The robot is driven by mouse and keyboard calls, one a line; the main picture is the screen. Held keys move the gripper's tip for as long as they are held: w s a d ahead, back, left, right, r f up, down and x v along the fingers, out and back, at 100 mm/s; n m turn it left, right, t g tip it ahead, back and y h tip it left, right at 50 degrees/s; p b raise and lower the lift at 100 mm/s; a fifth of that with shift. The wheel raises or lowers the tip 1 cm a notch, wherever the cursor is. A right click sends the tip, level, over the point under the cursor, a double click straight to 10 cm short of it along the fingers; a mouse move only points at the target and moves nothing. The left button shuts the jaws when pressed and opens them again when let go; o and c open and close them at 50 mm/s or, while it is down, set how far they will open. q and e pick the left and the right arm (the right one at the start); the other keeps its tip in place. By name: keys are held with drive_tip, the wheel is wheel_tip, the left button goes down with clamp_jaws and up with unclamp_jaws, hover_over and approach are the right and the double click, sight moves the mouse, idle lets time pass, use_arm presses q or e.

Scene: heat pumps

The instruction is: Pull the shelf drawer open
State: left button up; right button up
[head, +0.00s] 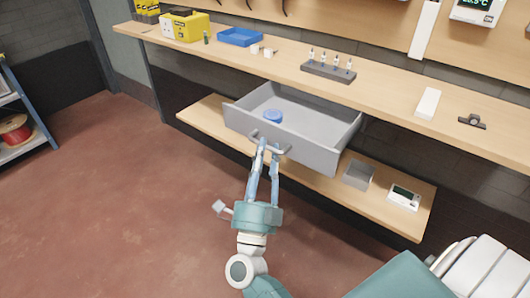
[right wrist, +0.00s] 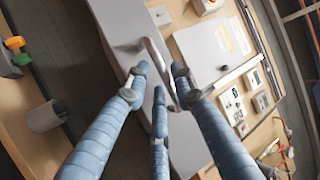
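The grey shelf drawer (head: 318,160) hangs under the long wooden bench and stands pulled out, its inside showing. A round blue object (head: 272,117) lies in it. A bar handle (head: 285,150) is on its front; the handle also shows in the right wrist view (right wrist: 157,56). My right gripper (head: 268,147) is at the handle with its fingers on both sides of the bar. In the right wrist view the gripper's fingertips (right wrist: 163,72) are close to the bar, but I cannot tell whether they press on it. My left gripper is not in view.
The bench top (head: 385,92) carries a yellow box (head: 186,27), a blue tray (head: 240,37) and a rack of small bottles (head: 327,71). The lower shelf (head: 390,222) holds a grey box (head: 358,174) and a white device (head: 404,197). The red floor (head: 120,190) at left is clear.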

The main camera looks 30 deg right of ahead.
drive_tip(key=v, duration=0.7)
drive_tip(key=shift+s+a+f, duration=0.15)
idle(0.4)
